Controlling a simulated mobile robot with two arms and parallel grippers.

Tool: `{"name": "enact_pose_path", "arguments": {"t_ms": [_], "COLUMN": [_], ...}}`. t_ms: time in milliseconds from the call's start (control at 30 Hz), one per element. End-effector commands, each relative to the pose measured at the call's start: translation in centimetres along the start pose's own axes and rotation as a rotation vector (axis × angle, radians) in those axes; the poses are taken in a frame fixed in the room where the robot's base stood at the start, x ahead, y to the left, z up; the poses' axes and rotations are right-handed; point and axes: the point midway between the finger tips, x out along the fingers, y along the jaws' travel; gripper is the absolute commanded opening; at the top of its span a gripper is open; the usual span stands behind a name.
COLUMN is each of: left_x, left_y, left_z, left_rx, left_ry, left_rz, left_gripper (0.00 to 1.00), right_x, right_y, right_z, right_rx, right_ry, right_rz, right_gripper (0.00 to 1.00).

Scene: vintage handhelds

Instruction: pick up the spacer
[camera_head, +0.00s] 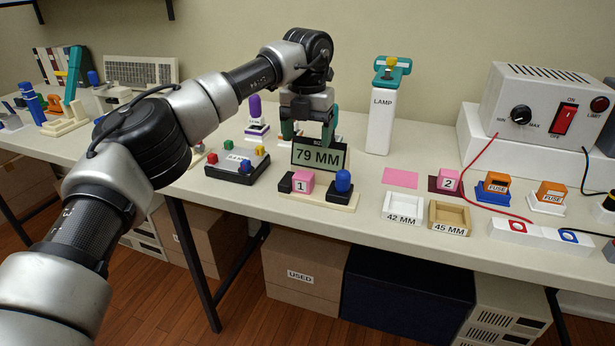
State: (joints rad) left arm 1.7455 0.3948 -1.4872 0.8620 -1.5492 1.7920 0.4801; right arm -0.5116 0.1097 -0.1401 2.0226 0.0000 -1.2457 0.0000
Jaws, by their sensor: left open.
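No label reads spacer; two pink numbered blocks show. The pink block marked 1 (303,182) sits in a cream-based gauge (325,201), between a dark jaw on its left and a dark part with a blue knob (343,181) on its right. The gauge's display (318,157) behind it reads 79 MM. The pink block marked 2 (447,180) rests on a dark maroon pad (434,185). My left gripper (308,135) is open with green fingers pointing down, above and behind the display. I see nothing between its fingers. My right gripper is not in view.
Trays marked 42 MM (403,208) and 45 MM (449,218) stand at the front edge, both seemingly empty. A bare pink pad (400,178) lies behind them. A white LAMP bottle (381,122) stands behind. A grey box with coloured buttons (237,165) is left of the gauge.

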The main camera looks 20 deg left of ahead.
Motion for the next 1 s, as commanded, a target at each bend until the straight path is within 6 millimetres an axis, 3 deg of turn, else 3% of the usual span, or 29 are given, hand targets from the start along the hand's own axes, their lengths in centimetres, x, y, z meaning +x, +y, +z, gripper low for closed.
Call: {"name": "enact_pose_path", "arguments": {"t_ms": [100, 367, 633, 1000], "left_x": [2.4, 4.5, 8.4, 9.1], "left_y": [0.1, 0.1, 0.6, 0.6], "left_z": [-0.1, -0.1, -0.5, -0.5], "left_rx": [0.002, 0.003, 0.004, 0.004], "left_ry": [0.004, 0.001, 0.002, 0.000], "left_rz": [-0.001, -0.003, -0.003, -0.004], "left_gripper": [0.74, 0.74, 0.74, 0.71], "right_x": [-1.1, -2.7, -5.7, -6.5], "right_y": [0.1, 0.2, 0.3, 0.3], "right_z": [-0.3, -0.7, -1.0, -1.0], "right_rx": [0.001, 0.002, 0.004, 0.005], "right_ry": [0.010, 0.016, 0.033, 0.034], "right_rz": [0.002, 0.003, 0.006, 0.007], "right_gripper": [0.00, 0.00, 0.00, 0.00]}}
